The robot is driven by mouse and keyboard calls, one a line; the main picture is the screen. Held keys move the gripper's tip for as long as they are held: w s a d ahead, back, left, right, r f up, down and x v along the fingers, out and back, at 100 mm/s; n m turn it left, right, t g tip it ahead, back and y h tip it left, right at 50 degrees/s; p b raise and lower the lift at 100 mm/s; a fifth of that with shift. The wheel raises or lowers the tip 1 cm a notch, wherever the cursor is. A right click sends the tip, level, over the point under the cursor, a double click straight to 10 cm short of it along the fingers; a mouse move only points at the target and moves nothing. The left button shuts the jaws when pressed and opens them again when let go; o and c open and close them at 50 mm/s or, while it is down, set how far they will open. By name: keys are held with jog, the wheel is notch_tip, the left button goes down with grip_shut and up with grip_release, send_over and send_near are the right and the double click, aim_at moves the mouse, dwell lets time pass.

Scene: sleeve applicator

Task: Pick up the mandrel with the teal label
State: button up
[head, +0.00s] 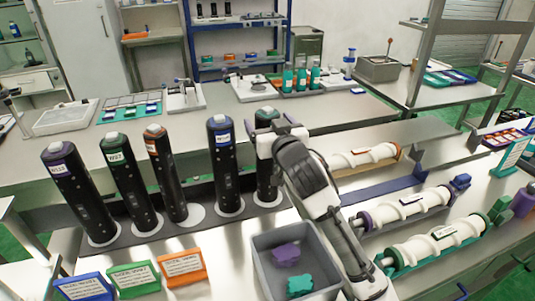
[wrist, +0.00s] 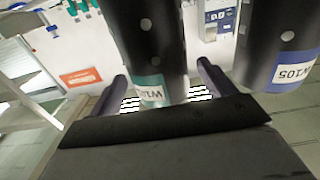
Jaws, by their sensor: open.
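The mandrel with the teal label (wrist: 148,45) is a black cylinder, seen between my fingers in the wrist view. Its white and teal label (wrist: 151,91) is near the end closest to my palm. In the head view this mandrel (head: 266,180) stands upright at the right end of a row, partly hidden by my arm. My gripper (head: 272,134) is at its upper part; it is open, with one finger on each side in the wrist view (wrist: 164,82). I cannot tell whether either finger touches the mandrel.
A blue-labelled mandrel (head: 224,165) stands close beside it, also large in the wrist view (wrist: 285,45). Orange (head: 166,175), green (head: 128,185) and purple (head: 80,195) ones stand farther left. A grey bin (head: 262,262) and white rollers (head: 410,206) are near my arm.

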jog(key=shift+r+p+x, duration=0.25)
jog(key=shift+p+x, duration=0.2)
jog(key=shift+x, duration=0.8)
jog(key=shift+w+a+f, duration=0.15)
jog(key=shift+w, duration=0.15)
jog(key=shift+c, duration=0.2)
jog(key=c, duration=1.7)
grip_shut()
